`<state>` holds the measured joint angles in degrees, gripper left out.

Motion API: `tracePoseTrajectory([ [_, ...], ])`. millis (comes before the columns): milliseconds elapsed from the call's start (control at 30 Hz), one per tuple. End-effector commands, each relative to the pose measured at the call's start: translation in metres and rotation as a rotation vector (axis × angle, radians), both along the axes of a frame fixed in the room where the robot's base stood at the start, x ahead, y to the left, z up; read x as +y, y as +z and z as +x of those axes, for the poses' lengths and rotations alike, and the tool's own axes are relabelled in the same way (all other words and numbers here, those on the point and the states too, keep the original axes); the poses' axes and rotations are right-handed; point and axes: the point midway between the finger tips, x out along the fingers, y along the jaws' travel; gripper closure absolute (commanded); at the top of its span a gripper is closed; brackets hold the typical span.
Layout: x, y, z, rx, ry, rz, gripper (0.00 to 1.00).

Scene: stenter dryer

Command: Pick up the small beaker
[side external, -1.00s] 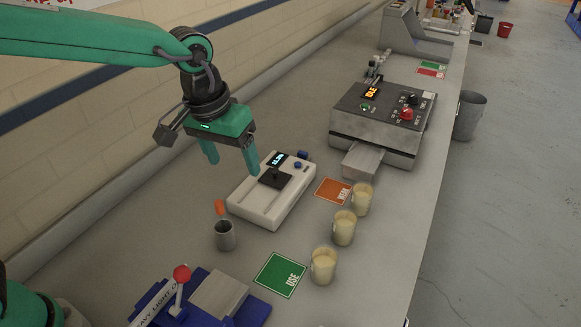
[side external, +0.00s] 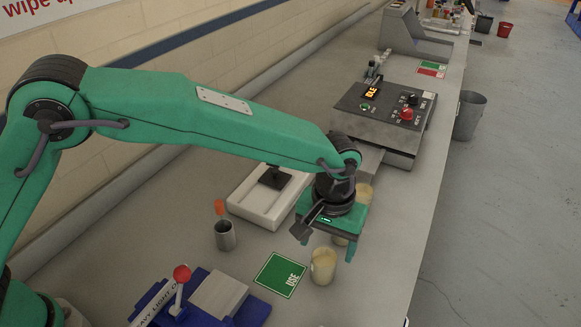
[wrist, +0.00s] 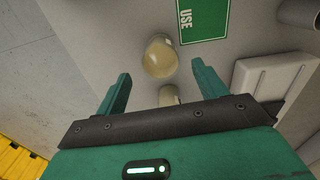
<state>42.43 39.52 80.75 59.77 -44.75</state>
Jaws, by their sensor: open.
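Three cream-filled beakers stand in a row; I cannot tell which is the small one. The front beaker (side external: 323,267) is upright beside the green card. The middle beaker (side external: 339,240) is mostly hidden by my gripper, and the far beaker (side external: 364,193) shows partly behind it. My gripper (side external: 329,248) is open and empty above the row, pointing down. In the wrist view, one beaker (wrist: 160,58) shows just beyond the fingertips, and part of another (wrist: 168,96) lies between the fingers.
The green USE card (side external: 280,274) lies left of the front beaker. A white scale (side external: 262,200) and a grey metal cup (side external: 225,235) stand further left. A grey machine (side external: 380,125) is behind. The bench's right edge is close.

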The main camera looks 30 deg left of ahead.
Motion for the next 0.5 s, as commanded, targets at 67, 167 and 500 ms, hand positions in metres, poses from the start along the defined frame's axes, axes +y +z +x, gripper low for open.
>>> tracePoseTrajectory([
  [67, -0.001, -0.001, 0.0, 0.0, 0.0, 0.0, 0.29],
  [167, 0.0, -0.002, 0.0, 0.0, 0.0, 0.0, 0.29],
  [500, 0.0, -0.025, 0.0, 0.001, 0.0, 0.001, 0.29],
])
